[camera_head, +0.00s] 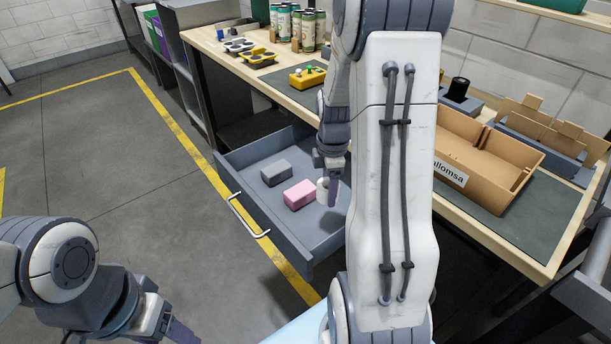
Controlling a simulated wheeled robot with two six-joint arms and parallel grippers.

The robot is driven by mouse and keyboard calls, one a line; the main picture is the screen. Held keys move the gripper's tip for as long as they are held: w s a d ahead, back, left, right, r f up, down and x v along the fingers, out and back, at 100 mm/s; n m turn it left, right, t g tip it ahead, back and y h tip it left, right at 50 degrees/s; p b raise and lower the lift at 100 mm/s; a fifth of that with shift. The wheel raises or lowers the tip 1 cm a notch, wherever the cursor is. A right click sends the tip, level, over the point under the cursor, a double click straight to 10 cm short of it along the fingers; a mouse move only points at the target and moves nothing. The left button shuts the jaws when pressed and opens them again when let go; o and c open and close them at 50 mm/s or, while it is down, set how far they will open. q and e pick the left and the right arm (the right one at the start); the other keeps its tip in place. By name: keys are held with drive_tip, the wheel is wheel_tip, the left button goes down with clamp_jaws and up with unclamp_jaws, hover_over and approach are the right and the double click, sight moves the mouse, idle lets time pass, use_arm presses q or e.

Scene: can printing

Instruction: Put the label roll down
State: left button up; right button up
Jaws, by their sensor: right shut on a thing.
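The label roll (322,191) is a small white cylinder inside the open drawer (235,203), at the drawer's right side. My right gripper (331,193) reaches down into the drawer and is shut on the label roll. Whether the roll touches the drawer floor I cannot tell. A pink block (299,194) lies just left of the roll, and a grey block (275,172) lies further left and back. My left gripper (172,328) is low at the bottom left, away from the drawer, with its fingertips partly cut off by the frame edge.
The workbench (290,97) above the drawer holds several cans (297,27), a yellow tray (307,77) and a labelled cardboard box (487,150). My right arm hides part of the drawer and bench. Bare drawer floor shows in front of the pink block.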

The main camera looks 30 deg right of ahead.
hover_over(325, 220)
wheel_tip(325, 220, down, 6)
drive_tip(key=shift+w+f+b, duration=0.1)
drive_tip(key=shift+b, duration=0.35)
use_arm(q)
drive_tip(key=shift+w+f, duration=0.3)
drive_tip(key=shift+f, duration=0.4)
use_arm(e)
drive_tip(key=shift+f, duration=1.9)
use_arm(q)
drive_tip(key=shift+f+b, duration=0.1)
drive_tip(key=shift+b, duration=0.25)
use_arm(e)
drive_tip(key=shift+f, duration=0.1)
drive_tip(key=o, duration=1.4)
